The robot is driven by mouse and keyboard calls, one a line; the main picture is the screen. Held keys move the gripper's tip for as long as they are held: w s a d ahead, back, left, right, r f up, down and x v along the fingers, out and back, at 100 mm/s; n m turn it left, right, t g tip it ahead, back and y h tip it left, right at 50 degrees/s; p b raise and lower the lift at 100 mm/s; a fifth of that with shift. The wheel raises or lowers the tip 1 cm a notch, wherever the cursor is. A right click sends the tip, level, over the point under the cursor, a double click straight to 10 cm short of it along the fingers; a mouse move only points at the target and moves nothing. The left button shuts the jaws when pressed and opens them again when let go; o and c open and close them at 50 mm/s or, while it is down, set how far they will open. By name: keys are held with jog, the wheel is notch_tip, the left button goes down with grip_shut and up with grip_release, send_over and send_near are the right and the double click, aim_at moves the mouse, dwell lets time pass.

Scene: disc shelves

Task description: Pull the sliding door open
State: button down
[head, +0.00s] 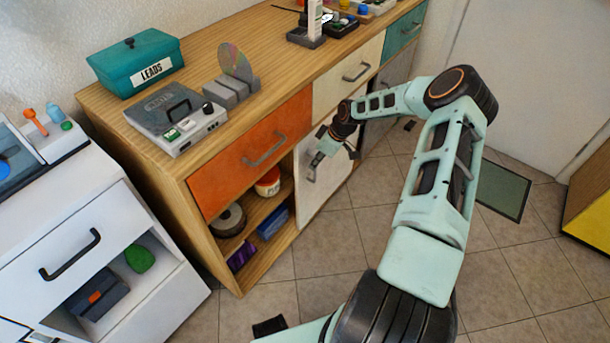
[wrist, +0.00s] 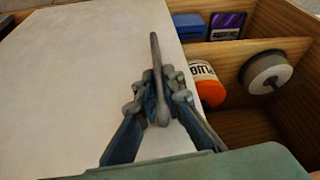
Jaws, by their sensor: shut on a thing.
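The sliding door is a white panel (head: 327,184) low in the wooden cabinet, right of an open compartment. In the wrist view the door (wrist: 70,75) fills the left half, and the open compartment shows beside it. A grey bar handle (wrist: 156,60) stands on the door near its edge. My gripper (wrist: 160,98) is shut on the handle, with a finger on either side of it. In the head view my gripper (head: 320,156) is at the door's upper left part, and my arm hides some of the door's right side.
The open compartment holds a wire spool (head: 229,220), a red and white tub (head: 268,182), a blue box (head: 273,221) and a purple case (head: 241,257). An orange drawer (head: 250,155) is above. Tiled floor (head: 340,240) in front is mostly clear. A white cabinet (head: 95,240) stands left.

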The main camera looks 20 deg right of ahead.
jog(key=shift+w+d, duration=0.35)
jog(key=shift+d, duration=0.2)
jog(key=shift+w+d, duration=0.35)
jog(key=shift+d, duration=0.2)
jog(key=c, duration=2)
grip_release()
jog(key=shift+c, duration=0.2)
jog(key=shift+a, duration=0.1)
jog(key=v, duration=1.2)
